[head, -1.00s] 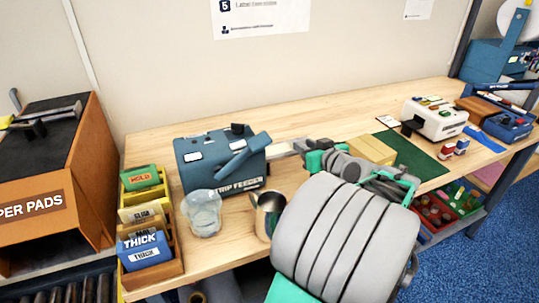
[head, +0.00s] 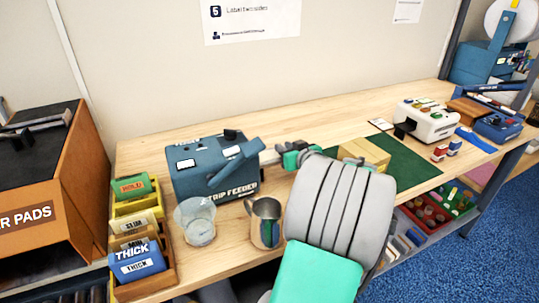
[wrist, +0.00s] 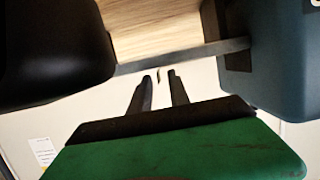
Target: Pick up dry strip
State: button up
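The blue strip feeder (head: 188,180) stands on the bench at left of centre. It also shows at the right edge of the wrist view (wrist: 285,60). A thin grey band (wrist: 190,53), which looks like the strip, runs from the feeder across the wrist view. My gripper (head: 276,155) is beside the feeder's right side, pointing at it. In the wrist view its two dark fingers (wrist: 158,77) are apart, with their tips just short of the band. A small sliver shows between the tips; I cannot tell what it is. My arm hides part of the bench.
A clear cup (head: 196,222) and a metal mug (head: 265,222) stand in front of the feeder. Labelled boxes (head: 138,260) are at left. A cardboard-coloured block (head: 364,152) lies on a green mat (head: 415,170). A white machine (head: 428,120) stands farther right.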

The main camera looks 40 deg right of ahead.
grip_shut()
dwell(0.5)
